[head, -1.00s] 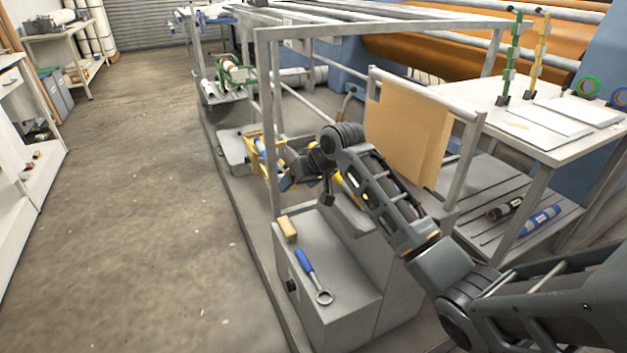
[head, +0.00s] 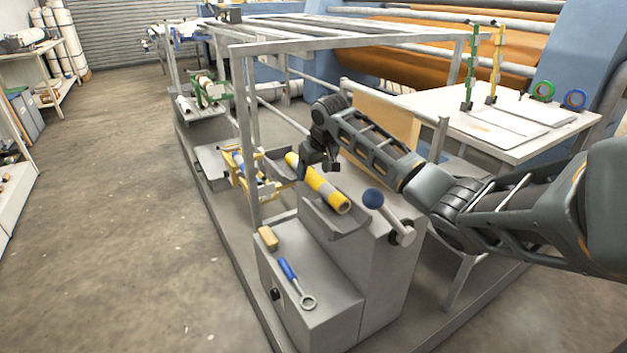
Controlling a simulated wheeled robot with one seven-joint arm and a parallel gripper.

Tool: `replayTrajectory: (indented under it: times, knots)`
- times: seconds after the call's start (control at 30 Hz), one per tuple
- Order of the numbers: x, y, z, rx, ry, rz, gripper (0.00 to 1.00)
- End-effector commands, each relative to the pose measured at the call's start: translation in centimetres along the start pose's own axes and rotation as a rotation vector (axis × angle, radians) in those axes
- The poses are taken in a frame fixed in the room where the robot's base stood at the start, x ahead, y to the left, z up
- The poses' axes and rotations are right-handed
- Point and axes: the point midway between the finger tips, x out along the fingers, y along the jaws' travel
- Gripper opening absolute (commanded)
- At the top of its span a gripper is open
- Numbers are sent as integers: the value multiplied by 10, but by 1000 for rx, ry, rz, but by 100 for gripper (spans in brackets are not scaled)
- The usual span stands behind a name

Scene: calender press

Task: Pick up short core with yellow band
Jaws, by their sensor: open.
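A short core with yellow bands (head: 326,187), greyish between the yellow parts, lies tilted in a grey trough (head: 340,220) on top of a grey cabinet. My gripper (head: 318,168) is open, with its dark fingers pointing down just above and at the far part of this core. The fingers overlap the core in the picture, and I cannot tell whether they touch it or straddle it. Nothing is seen held between them.
A lever with a blue ball knob (head: 373,198) stands right of the trough. A yellow rack (head: 238,172) holding rolls is to the left. A wrench (head: 296,283) and a tan block (head: 268,238) lie on the lower cabinet top. Frame posts and rails surround the trough.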

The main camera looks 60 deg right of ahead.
Motion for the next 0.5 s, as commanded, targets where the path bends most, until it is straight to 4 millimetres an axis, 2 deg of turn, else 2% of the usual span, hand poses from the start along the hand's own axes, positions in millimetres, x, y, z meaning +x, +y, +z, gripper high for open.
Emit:
replayTrajectory:
  times: [0.2, 0.5]
  knots:
    - [27, 1, -1, -2, -1, 0, 74]
    - [30, 0, -1, -1, 2, -1, 74]
